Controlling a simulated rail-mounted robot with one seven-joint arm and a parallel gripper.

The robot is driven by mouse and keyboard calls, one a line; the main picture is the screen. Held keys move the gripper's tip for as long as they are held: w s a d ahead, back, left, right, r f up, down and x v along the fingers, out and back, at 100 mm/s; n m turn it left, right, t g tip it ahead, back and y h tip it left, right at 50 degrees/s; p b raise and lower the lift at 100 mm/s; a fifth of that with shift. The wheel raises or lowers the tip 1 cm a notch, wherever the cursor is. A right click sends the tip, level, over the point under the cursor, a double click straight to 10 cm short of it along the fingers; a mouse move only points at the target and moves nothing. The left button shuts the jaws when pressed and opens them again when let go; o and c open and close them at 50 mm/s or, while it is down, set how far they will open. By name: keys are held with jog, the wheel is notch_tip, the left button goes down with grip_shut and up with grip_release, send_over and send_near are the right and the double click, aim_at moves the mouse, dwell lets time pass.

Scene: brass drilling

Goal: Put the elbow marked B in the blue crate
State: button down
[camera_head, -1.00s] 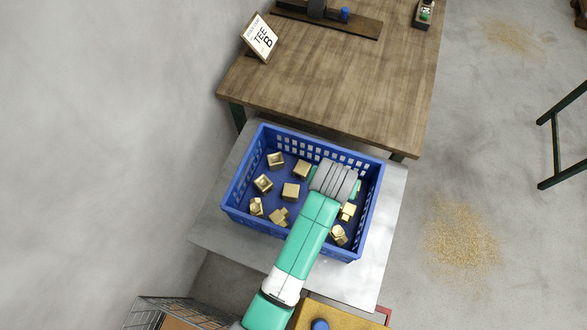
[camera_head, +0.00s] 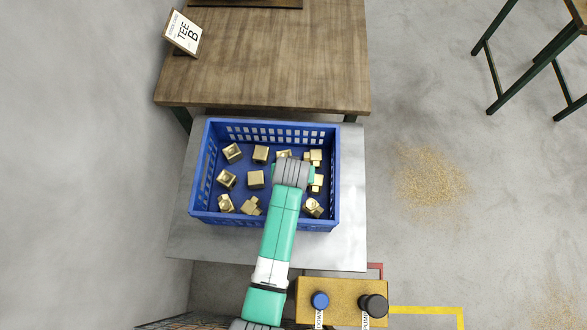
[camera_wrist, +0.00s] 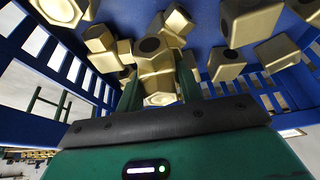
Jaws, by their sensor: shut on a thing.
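The blue crate (camera_head: 330,190) stands on a grey metal table in the head view and holds several brass fittings. My gripper (camera_head: 293,172) is over its right half, with the fingertips mostly hidden by my wrist. In the wrist view, my gripper (camera_wrist: 160,85) is shut on a brass fitting (camera_wrist: 154,58) with a dark round opening. It is low among the other fittings; I cannot tell whether it touches them. No letter B can be read on any fitting, and I cannot tell whether the held one is the elbow.
Other brass fittings, such as one cube (camera_head: 256,179), lie inside the crate. A wooden table (camera_head: 270,75) beyond carries a sign (camera_head: 183,33) reading TEE B. A yellow box (camera_head: 340,300) with blue and black knobs is near the front. Shavings (camera_head: 430,180) lie on the floor.

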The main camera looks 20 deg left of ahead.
jog(key=c, duration=0.9)
grip_release()
jog(key=shift+f, duration=0.1)
jog(key=shift+r, duration=0.4)
jog(key=p+v, duration=0.2)
jog(key=v, duration=0.9)
jog(key=shift+s+d+r, duration=0.1)
jog(key=shift+s+r, duration=0.1)
